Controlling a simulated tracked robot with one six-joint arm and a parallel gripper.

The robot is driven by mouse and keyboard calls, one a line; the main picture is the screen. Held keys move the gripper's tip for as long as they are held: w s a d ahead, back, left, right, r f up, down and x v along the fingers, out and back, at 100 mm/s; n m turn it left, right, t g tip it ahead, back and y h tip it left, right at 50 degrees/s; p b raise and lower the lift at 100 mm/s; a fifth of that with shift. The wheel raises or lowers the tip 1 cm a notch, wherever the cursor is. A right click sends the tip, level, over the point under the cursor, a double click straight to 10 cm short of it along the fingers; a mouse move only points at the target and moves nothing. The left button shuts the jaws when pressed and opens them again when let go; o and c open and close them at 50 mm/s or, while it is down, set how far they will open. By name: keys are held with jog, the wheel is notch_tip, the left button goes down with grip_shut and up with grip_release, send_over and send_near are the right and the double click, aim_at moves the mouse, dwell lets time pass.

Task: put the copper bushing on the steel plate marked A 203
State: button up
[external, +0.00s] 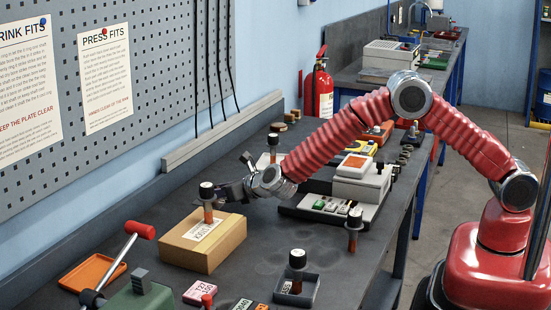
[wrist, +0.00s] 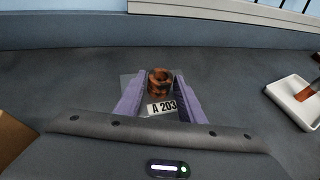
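The copper bushing (wrist: 160,82) stands upright between the two purple fingers of my gripper (wrist: 159,80) in the wrist view. It appears to rest on the grey steel plate (wrist: 129,79), whose white label A 203 (wrist: 161,107) shows just in front of it. The fingers are spread, one on each side of the bushing, with a narrow gap visible. In the external view my gripper (external: 238,180) is low over the bench behind the cardboard box. The bushing and plate cannot be made out there.
A white tray (wrist: 295,104) is at the right in the wrist view. The wall runs behind.

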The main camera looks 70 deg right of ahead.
jog(key=shift+o, duration=1.3)
jog(key=shift+r, duration=0.1)
jog(key=v, duration=1.2)
